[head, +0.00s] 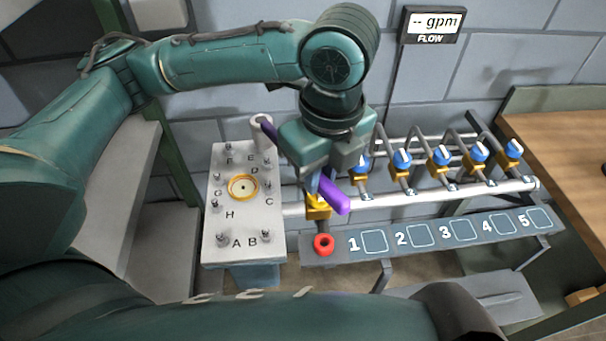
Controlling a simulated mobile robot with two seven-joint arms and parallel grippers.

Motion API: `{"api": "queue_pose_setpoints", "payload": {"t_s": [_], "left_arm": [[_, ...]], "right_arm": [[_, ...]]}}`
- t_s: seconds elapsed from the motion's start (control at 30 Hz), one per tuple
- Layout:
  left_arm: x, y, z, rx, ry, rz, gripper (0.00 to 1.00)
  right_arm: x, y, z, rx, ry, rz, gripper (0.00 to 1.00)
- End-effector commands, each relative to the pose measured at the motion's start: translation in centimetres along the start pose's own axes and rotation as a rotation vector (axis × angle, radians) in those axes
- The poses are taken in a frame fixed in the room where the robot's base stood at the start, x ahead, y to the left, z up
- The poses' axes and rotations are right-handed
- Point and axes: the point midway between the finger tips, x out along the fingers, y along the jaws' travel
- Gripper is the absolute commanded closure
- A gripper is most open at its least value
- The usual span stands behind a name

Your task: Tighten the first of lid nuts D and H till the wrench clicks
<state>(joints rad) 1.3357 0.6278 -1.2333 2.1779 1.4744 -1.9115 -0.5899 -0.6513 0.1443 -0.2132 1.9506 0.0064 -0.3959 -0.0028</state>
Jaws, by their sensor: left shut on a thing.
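The pale casing lid (243,218) lies at left centre, lettered A to H, with a yellow-ringed round port in its middle. Lid nut H (214,204) is on its left side, near the letter H. Lid nut D (267,161) is on the right side, near the letter D. My left gripper (322,178) is shut on the purple-handled wrench (335,197), right of the lid. The wrench slants up and left, and its grey socket end (262,131) is over the lid's far right corner, near E. The nut at E is hidden. My right gripper is not in view.
Right of the lid runs a pipe rack with several blue-handled valves (402,157) and a numbered panel (390,240). A wooden bench (560,130) stands at right.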

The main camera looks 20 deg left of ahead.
Motion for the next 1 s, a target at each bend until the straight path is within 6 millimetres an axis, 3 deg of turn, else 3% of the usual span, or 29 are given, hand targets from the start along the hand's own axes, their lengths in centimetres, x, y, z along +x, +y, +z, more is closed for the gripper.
{"api": "queue_pose_setpoints", "payload": {"t_s": [0.33, 0.6, 1.0], "left_arm": [[0.0, -4.8, 0.6, -0.291, 0.000, 0.025, 1.00], [2.6, -4.5, 0.4, -0.282, -0.001, 0.025, 1.00], [3.1, -4.5, 0.4, -0.279, 0.000, 0.023, 1.00]], "right_arm": [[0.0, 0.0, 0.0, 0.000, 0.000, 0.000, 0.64], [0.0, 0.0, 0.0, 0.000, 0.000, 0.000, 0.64], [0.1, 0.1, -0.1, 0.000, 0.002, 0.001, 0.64]]}}
